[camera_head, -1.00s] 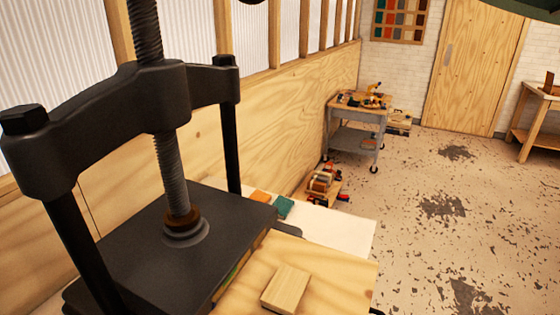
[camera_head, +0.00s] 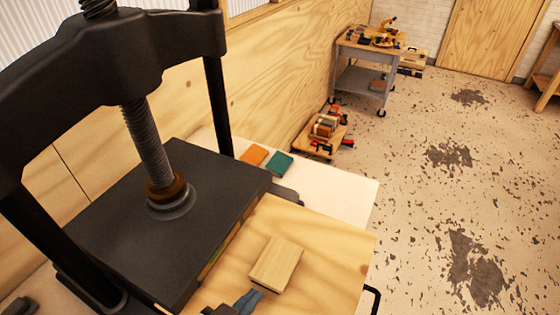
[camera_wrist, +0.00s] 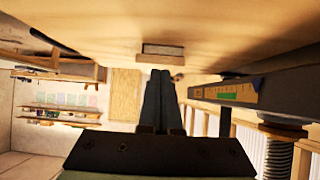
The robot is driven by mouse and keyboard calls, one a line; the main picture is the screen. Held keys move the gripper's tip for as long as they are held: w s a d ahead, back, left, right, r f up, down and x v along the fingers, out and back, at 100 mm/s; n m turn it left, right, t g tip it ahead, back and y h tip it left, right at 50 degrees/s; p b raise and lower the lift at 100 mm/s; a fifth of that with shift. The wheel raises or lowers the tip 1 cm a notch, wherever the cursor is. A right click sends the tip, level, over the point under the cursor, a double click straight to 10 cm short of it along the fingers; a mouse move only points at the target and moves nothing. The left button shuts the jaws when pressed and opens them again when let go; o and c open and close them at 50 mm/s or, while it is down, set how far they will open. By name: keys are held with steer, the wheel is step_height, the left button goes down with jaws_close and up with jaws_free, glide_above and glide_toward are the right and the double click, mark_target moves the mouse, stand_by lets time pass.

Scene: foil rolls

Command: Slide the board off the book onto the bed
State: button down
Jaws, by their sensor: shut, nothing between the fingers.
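A small pale wooden board (camera_head: 278,262) lies on a larger wooden surface (camera_head: 325,240) beside the press. In the wrist view a small block (camera_wrist: 162,50) shows ahead of my fingers, with a darker layer in it; I cannot tell for certain if that layer is the book. My gripper (camera_head: 249,299) is at the bottom of the head view, just short of the board's near corner. Its fingers (camera_wrist: 160,85) are together and empty. I cannot tell whether they touch the board. Which surface is the bed is not clear.
The black press plate (camera_head: 180,205), with its screw (camera_head: 148,140) and posts, stands close on the left. A coloured strip (camera_wrist: 225,93) runs along its edge. Orange and green pieces (camera_head: 279,164) lie on the white top behind. The wooden surface right of the board is clear.

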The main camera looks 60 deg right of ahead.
mark_target(281, 256)
steer(key=d+p, duration=0.1)
steer(key=d, duration=0.2)
steer(key=d+p, duration=0.1)
steer(key=d, duration=0.3)
steer(key=d+p, duration=0.2)
steer(key=d, duration=0.1)
steer(key=shift+w+d+r, duration=0.15)
steer(key=shift+w+d, duration=0.05)
steer(key=shift+w, duration=0.2)
steer(key=shift+a+f+b, duration=0.2)
steer(key=shift+f+b, duration=0.15)
steer(key=shift+f, duration=0.6)
steer(key=shift+f, duration=0.15)
